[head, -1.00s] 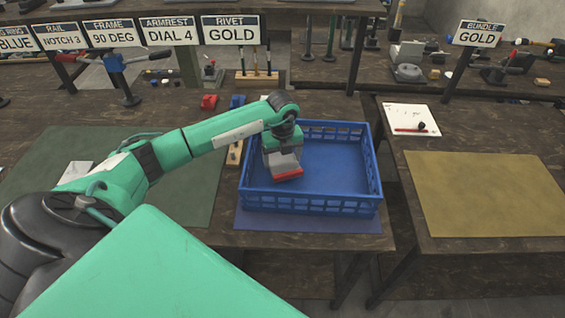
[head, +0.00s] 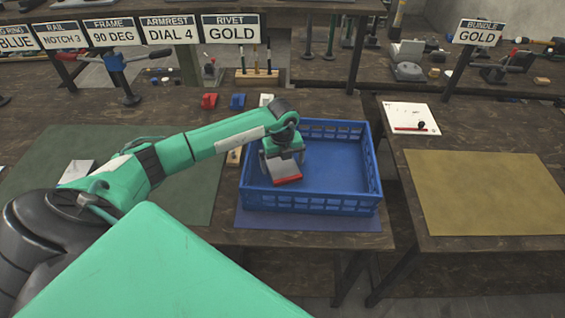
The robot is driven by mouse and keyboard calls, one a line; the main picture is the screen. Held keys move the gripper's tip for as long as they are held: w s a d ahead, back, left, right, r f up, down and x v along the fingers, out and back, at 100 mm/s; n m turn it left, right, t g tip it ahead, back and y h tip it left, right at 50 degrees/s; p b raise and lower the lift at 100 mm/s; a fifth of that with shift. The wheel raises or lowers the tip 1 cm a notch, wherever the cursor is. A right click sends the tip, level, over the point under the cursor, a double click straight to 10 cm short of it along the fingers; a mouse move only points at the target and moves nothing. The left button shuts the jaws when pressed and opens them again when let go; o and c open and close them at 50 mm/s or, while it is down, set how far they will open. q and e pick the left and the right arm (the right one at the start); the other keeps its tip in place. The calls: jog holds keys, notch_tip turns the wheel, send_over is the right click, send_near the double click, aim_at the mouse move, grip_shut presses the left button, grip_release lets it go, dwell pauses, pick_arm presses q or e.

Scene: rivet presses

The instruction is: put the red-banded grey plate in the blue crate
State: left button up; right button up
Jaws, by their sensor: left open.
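The red-banded grey plate (head: 285,171) is inside the blue crate (head: 310,203), in its left part, with its red band toward me. It seems to lie on the crate floor. My left gripper (head: 283,160) is open, directly over the plate's far part and hiding some of it. Whether the fingers still touch the plate I cannot tell. The crate stands on a blue mat at the table's front edge. My right gripper is not in view.
A green mat (head: 190,195) lies left of the crate. Small red (head: 209,100) and blue (head: 238,100) blocks stand behind it. A second table with a yellow mat (head: 490,195) is to the right, across a gap. The crate's right half is empty.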

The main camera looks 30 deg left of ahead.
aim_at(283, 165)
pick_arm(q)
notch_tip(283, 165, up, 12)
jog(key=b, duration=0.2)
jog(key=shift+b, duration=0.3)
jog(key=shift+f, duration=0.1)
